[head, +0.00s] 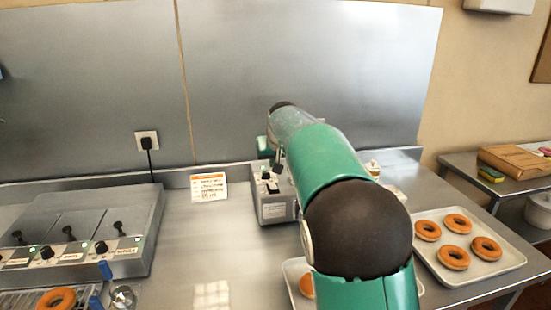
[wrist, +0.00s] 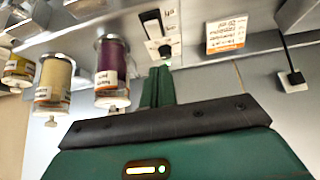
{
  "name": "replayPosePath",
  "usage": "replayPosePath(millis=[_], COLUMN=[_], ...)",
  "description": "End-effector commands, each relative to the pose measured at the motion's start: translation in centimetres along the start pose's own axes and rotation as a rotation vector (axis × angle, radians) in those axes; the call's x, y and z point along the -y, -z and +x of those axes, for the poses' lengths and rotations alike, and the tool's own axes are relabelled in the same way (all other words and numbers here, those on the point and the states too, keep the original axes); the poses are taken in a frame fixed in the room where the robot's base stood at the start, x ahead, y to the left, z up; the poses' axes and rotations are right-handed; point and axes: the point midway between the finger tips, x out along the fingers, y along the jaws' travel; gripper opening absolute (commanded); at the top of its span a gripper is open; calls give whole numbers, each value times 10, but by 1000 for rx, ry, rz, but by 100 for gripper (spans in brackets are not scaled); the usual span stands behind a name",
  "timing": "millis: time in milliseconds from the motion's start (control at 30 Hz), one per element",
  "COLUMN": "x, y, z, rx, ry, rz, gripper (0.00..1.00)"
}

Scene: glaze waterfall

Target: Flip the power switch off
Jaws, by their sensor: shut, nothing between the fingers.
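A grey control box (head: 272,208) stands on the steel counter in the middle of the head view, partly hidden by my arm. Small black switches (head: 268,176) sit on its top. In the wrist view the box's panel shows a black-and-white switch (wrist: 152,24) and a black part beside a small green light (wrist: 165,50), with labels too blurred to read. My gripper (wrist: 160,72) is shut and empty. Its green fingertips are close to the panel, near the black part; I cannot tell whether they touch. In the head view my arm hides much of the gripper.
A steel unit with knobs (head: 75,235) stands at left, near a wall socket (head: 147,141) with a plugged-in cord. A sign (head: 208,187) stands behind. A doughnut tray (head: 497,266) is at right. Jars, including a purple one (wrist: 111,68), hang beside the panel in the wrist view.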

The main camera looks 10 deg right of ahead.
Motion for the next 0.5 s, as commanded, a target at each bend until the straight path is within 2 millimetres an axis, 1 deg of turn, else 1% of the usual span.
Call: replayPosePath(millis=[33,267,300,400,500], x=[-1,1,1,1,1], y=[-1,-1,-7,-18,-24], z=[12,57,60,69,76], rx=[2,2,2,1,-1], ry=[-2,-1,0,0,-1], rz=[1,2,2,1,1], gripper=[0,0,0,0,0])
